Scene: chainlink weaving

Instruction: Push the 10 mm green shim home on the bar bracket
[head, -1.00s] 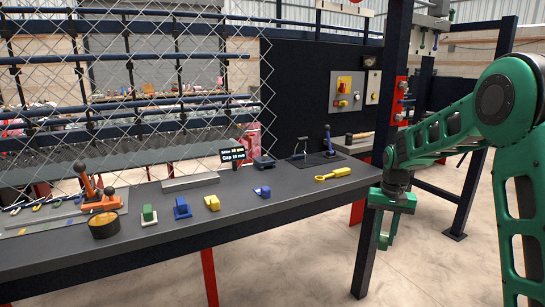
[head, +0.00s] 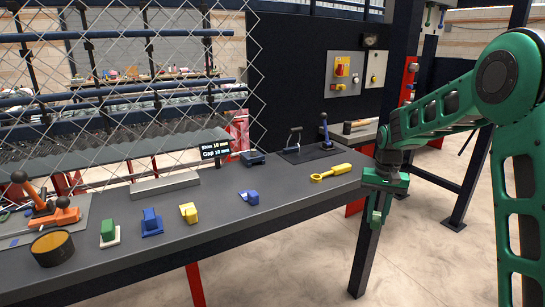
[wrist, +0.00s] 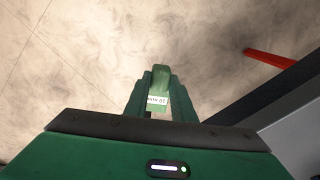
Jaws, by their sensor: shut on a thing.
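My gripper (head: 377,212) hangs in the air past the bench's right end, pointing down. In the wrist view its jaws (wrist: 155,105) are shut on a green shim (wrist: 160,78) with a white label, which looks upside down. Bare floor shows beneath it. A small dark blue bracket-like piece (head: 253,158) sits at the bench's back edge beside a black sign (head: 215,150) reading shim and gap 10 mm. I cannot tell for certain that this is the bar bracket. The shim is well apart from it, to the right and nearer me.
The dark bench (head: 240,215) carries green (head: 108,230), blue (head: 151,221) and yellow (head: 188,212) blocks, another blue piece (head: 248,198), a yellow tool (head: 330,172), a round tin (head: 52,247) and an orange lever tool (head: 55,213). Chain-link mesh (head: 120,90) stands behind.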

